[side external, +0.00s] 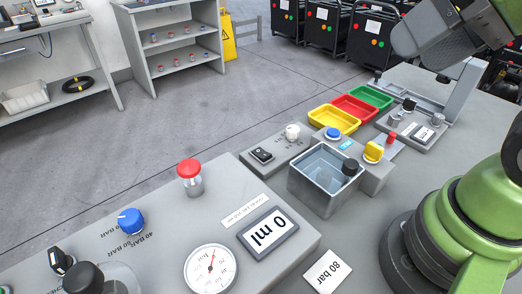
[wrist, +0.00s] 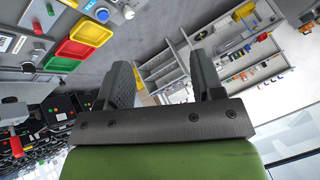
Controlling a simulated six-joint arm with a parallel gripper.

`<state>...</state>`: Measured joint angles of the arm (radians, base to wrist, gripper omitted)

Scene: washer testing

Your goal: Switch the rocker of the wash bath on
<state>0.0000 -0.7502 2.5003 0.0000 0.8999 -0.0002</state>
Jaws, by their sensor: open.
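The wash bath (side external: 304,187) is an open metal tank of clear liquid in the middle of the bench in the side view. A black rocker switch (side external: 262,154) sits on a small grey panel (side external: 250,166) just left of the bath, beside a white knob (side external: 292,132). Which way the rocker is tipped is too small to tell. In the wrist view my gripper (wrist: 163,78) has its two dark fingers wide apart with nothing between them. It is well away from the rocker, high at the upper right in the side view. The rocker is not recognisable in the wrist view.
Yellow (side external: 333,119), red (side external: 355,108) and green (side external: 371,97) trays lie behind the bath. A red-capped part (side external: 189,177), a display (side external: 268,233) and a gauge (side external: 210,270) are at the front.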

